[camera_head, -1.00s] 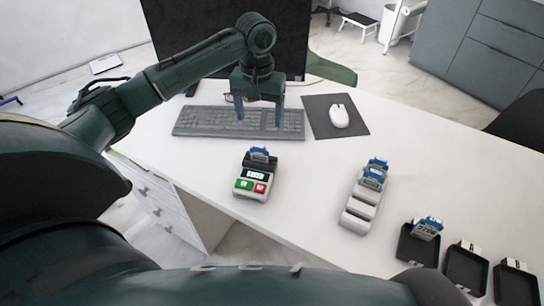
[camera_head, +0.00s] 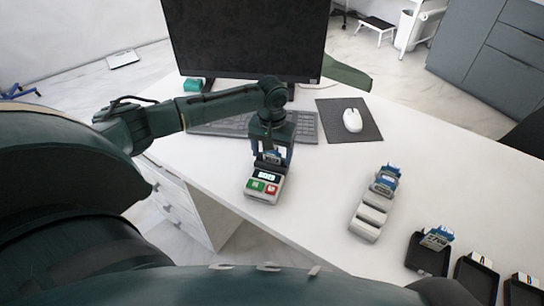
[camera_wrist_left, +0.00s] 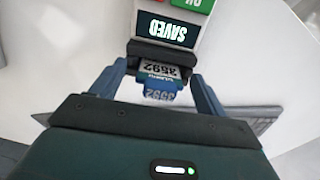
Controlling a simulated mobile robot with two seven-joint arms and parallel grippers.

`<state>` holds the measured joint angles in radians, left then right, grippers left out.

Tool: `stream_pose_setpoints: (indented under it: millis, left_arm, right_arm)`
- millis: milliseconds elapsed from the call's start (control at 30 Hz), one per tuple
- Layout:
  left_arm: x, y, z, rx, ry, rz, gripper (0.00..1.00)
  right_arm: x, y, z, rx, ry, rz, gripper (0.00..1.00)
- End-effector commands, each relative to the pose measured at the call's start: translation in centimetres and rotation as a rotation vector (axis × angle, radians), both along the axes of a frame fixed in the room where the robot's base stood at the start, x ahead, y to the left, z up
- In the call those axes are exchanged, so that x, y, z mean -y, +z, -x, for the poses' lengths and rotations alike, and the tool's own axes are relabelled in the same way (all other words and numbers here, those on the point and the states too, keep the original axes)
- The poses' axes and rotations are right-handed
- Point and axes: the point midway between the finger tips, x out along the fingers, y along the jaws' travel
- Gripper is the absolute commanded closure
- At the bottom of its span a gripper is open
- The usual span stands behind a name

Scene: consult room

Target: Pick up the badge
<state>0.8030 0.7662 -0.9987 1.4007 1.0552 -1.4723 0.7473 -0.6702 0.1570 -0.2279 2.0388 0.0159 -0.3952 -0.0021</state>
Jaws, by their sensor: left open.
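A blue and white badge (camera_wrist_left: 160,88) stands in the slot at the back of a small card reader (camera_head: 264,187). Its number seems to read 3592, upside down in the wrist view. The badge also shows in the head view (camera_head: 273,156), partly covered by my gripper. My left gripper (camera_head: 272,160) is open and points down over the reader's back end. In the left wrist view its blue fingers (camera_wrist_left: 158,75) are on either side of the badge, with gaps visible. The reader's screen (camera_wrist_left: 166,29) says SAVED. My right gripper is not in view.
A white rack (camera_head: 371,213) with blue badges stands to the right. Black trays (camera_head: 428,262) with cards are at the lower right. A keyboard (camera_head: 306,127), monitor (camera_head: 245,40) and mouse (camera_head: 352,120) are behind. Bare table lies between reader and rack.

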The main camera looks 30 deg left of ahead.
Motion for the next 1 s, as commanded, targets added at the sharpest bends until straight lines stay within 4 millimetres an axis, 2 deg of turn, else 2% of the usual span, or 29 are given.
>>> stream_pose_setpoints:
  millis: [233, 800, 1000]
  left_arm:
    - [-0.03, -0.28, -0.03, 0.002, 0.001, 0.000, 0.25]
    - [-0.03, -0.23, -0.03, 0.002, 0.001, 0.000, 0.71]
    - [-0.03, -0.20, -0.04, 0.002, 0.001, 0.000, 0.73]
  right_arm:
    - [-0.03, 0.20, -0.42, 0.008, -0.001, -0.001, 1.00]
    - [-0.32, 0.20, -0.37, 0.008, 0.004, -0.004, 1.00]
    - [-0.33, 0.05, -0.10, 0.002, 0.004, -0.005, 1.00]
